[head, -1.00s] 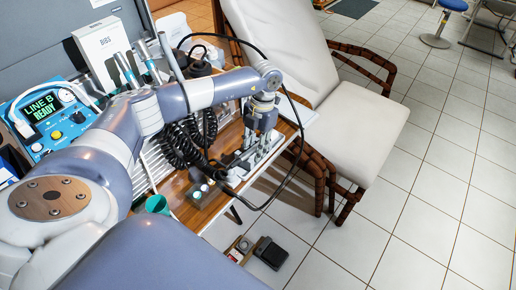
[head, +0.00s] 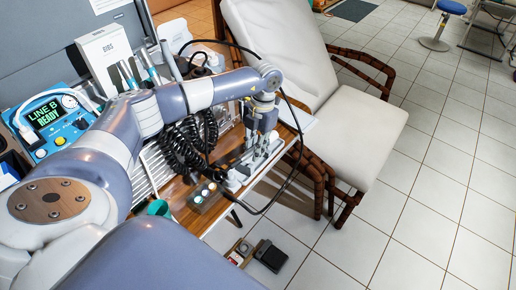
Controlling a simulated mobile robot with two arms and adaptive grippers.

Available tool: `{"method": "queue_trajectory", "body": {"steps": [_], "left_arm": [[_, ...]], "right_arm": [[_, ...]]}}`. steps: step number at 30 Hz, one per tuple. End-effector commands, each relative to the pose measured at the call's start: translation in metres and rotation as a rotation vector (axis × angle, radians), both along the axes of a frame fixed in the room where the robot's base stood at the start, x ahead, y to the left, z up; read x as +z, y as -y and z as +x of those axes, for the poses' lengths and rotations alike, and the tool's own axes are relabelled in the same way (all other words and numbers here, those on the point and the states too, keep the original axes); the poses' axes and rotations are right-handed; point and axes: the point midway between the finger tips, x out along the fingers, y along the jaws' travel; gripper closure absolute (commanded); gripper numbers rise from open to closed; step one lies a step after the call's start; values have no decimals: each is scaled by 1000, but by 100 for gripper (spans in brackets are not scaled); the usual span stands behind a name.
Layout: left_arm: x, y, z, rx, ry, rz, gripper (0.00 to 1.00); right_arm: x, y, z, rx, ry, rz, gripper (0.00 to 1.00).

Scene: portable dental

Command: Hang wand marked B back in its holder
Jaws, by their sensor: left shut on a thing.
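My left gripper (head: 262,132) points down above the right edge of the wooden worktop. It is shut on a slim wand, mostly hidden by the fingers; its letter cannot be read. Directly below is a grey metal holder (head: 236,178) with upright silver parts, standing at the worktop's edge. I cannot tell whether the wand touches the holder or is seated in it. A black coiled hose (head: 182,150) hangs left of the gripper. A blue control unit (head: 47,118) at the left shows "LINE B READY". My right gripper is not in view.
A small box with round buttons (head: 205,196) and a green cup (head: 158,208) are on the worktop. A white BIBS box (head: 108,62) stands behind. A cream chair (head: 345,125) is close on the right. A black pedal (head: 270,255) lies on the tiled floor.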

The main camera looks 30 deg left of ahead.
Motion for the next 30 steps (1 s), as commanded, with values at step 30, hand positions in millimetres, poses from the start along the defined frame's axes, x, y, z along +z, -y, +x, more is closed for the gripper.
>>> {"method": "queue_trajectory", "body": {"steps": [30], "left_arm": [[52, 0, 0, 0, 0, 0, 100]], "right_arm": [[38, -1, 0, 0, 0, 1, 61]]}}
